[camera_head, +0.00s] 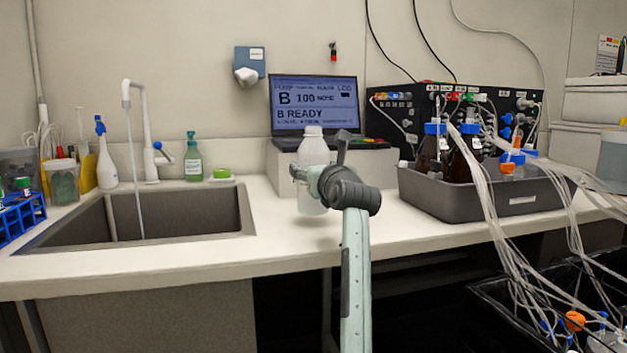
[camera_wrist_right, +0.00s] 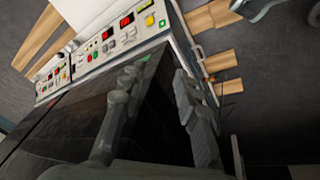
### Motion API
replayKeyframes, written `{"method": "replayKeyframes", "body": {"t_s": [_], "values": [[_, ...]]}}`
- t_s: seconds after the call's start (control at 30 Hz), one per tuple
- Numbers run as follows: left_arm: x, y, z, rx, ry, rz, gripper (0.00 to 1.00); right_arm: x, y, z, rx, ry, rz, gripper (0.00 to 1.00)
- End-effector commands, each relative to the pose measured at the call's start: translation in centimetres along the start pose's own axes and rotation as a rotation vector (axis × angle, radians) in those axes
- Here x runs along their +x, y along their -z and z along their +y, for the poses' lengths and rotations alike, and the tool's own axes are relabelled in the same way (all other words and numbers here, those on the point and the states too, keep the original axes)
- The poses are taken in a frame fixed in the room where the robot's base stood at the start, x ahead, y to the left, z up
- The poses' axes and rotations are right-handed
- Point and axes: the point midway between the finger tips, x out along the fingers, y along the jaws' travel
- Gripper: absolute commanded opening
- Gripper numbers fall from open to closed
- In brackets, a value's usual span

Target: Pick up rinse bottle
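A translucent white bottle with a white cap (camera_head: 312,148), which I take for the rinse bottle, is upright at the counter's middle, in front of the laptop. My left gripper (camera_head: 318,168) is around its body, one finger on the left side and one on the right, and looks shut on it. A faint shadow lies below the bottle, and it seems slightly above the counter. The gripper hides part of its right side. My right gripper (camera_wrist_right: 155,100) shows in the right wrist view, fingers apart and empty, away from the bottle.
A sink (camera_head: 150,215) with running faucet is at left, with a blue-nozzled wash bottle (camera_head: 105,158) and a green bottle (camera_head: 193,162) behind. A grey tray (camera_head: 470,200) of brown bottles and tubing stands right. A control panel (camera_wrist_right: 105,45) is near my right gripper.

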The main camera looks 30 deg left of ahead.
Motion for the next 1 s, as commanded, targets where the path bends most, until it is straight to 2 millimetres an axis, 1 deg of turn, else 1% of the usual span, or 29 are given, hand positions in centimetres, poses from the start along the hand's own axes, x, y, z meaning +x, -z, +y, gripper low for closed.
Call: {"method": "replayKeyframes", "body": {"t_s": [0.03,0.07,0.1,0.3,0.4,0.5,0.6,0.7,1.0], "values": [[0.0,-1.4,0.0,-0.005,0.001,-0.006,0.21,0.0,0.0,0.0,0.0,0.0,0.0,0.32],[0.1,-1.8,0.4,-0.006,-0.001,-0.004,0.21,-0.1,0.0,0.0,0.0,0.0,0.0,0.32],[0.3,-2.2,1.5,-0.005,-0.005,-0.004,0.21,-0.1,0.1,0.0,0.0,0.0,0.0,0.32],[1.0,-5.0,6.0,-0.005,-0.004,-0.006,0.21,-0.2,0.1,0.0,0.0,-0.001,0.0,0.32],[1.4,-6.2,8.0,-0.004,-0.003,-0.005,0.21,-0.3,0.0,0.0,-0.001,-0.002,0.0,0.32],[1.6,-7.1,9.5,-0.001,-0.002,-0.004,0.21,-0.6,0.0,0.0,-0.001,-0.002,0.002,0.32],[1.8,-7.8,10.6,-0.001,-0.002,-0.004,0.21,-0.9,0.1,0.0,-0.001,-0.003,0.006,0.32],[1.9,-8.1,11.2,-0.001,0.0,-0.002,0.21,-1.0,0.0,0.1,0.0,-0.004,0.002,0.32],[2.0,-8.3,11.5,0.0,0.001,-0.002,0.21,-1.1,0.0,0.3,-0.002,-0.007,0.0,0.32]]}}
